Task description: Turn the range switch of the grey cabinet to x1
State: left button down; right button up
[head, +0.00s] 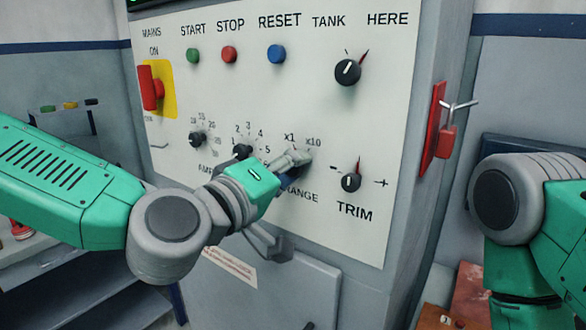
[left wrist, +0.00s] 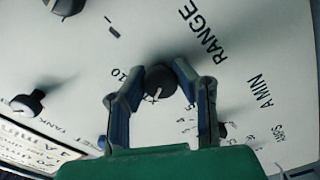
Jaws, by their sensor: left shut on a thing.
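The grey cabinet (head: 235,110) has a pale front panel with several knobs. The range switch (left wrist: 160,78) is a round black knob above the RANGE lettering, with x1 and x10 marked over it in the head view. My left gripper (head: 296,159) is at this switch and covers most of it there. In the left wrist view my left gripper (left wrist: 160,76) has one finger on each side of the knob, shut on it. The knob's white line points down and slightly left in that view, towards a partly hidden mark that looks like x1. My right gripper is out of view.
The trim knob (head: 351,182) is close to the right of the range switch, and the tank knob (head: 347,72) is above. The amps knob (head: 197,139) is on the left. A red handle (head: 437,130) sticks out on the cabinet's right side. A red mains switch (head: 151,88) is at upper left.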

pick_arm(q)
jog(key=shift+f, duration=0.25)
dwell(0.3)
jog(key=c, duration=1.5)
grip_release()
jog(key=shift+c, duration=0.2)
jog(key=o, duration=0.3)
jog(key=shift+w+a, duration=0.1)
jog(key=shift+w, duration=0.05)
